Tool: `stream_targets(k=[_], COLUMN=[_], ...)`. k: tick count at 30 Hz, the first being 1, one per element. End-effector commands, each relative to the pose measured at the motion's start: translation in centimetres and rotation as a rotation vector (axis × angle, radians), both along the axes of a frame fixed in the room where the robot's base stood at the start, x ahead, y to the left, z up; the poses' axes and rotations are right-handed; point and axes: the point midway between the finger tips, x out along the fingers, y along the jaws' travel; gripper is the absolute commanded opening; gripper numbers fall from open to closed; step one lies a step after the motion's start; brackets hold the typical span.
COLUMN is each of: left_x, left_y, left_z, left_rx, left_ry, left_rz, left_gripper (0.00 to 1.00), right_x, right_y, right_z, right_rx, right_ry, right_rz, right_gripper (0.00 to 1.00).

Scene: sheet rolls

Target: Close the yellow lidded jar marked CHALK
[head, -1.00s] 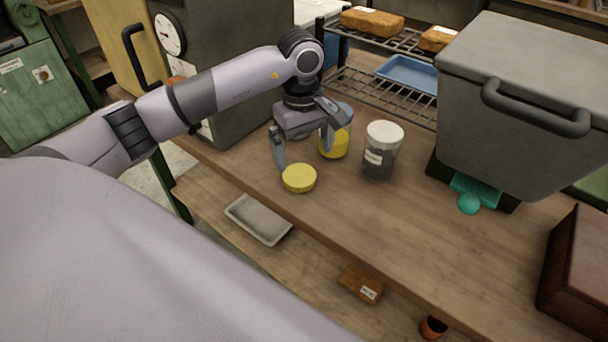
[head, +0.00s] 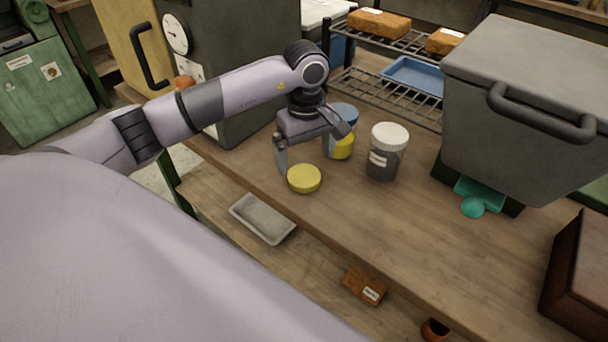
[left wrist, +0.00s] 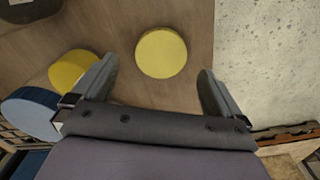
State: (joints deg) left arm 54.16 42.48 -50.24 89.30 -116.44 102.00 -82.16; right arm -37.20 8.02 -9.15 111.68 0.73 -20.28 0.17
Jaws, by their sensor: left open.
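A round yellow lid-like disc (head: 304,178) lies flat on the wooden bench top; it also shows in the left wrist view (left wrist: 161,53). A yellow cylindrical piece (head: 342,148) stands just behind it, partly hidden by my left gripper; its round yellow top shows in the left wrist view (left wrist: 72,69). I cannot read a CHALK label on either. My left gripper (head: 304,160) points down, open and empty, above and behind the disc. In the left wrist view the disc appears between and beyond its fingers, apart from them. My right gripper is not in view.
A dark jar with a white lid (head: 386,152) stands right of the yellow pieces. A blue round item (head: 343,113) is behind the gripper. A large grey bin (head: 530,110) and a wire rack (head: 385,95) stand beyond.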

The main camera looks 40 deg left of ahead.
Motion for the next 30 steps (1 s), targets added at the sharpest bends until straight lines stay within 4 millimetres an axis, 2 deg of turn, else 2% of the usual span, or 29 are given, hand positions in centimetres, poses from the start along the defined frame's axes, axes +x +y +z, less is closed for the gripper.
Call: stream_targets(k=[10, 22, 23, 27, 28, 30], left_x=[-0.1, 0.0, 0.0, 0.0, 0.0, 0.0], left_y=[0.3, 0.4, 0.4, 0.4, 0.4, 0.4], left_z=[-4.5, -5.0, -5.0, -5.0, -5.0, -5.0], left_rx=[-0.002, 0.000, 0.000, 0.000, 0.000, 0.000], left_ry=[0.003, 0.001, 0.001, 0.001, 0.001, 0.001], left_rz=[0.000, 0.000, 0.000, 0.000, 0.000, 0.000], left_gripper=[1.00, 1.00, 0.97, 0.51, 0.48, 0.47], right_x=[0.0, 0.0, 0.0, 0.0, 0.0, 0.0], right_y=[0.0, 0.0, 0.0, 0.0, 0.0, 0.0], right_z=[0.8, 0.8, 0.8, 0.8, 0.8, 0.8], right_rx=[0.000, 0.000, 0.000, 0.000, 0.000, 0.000], right_ry=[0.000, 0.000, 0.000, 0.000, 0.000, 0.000], right_rz=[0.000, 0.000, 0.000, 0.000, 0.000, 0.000], right_gripper=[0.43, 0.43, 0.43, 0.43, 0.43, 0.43])
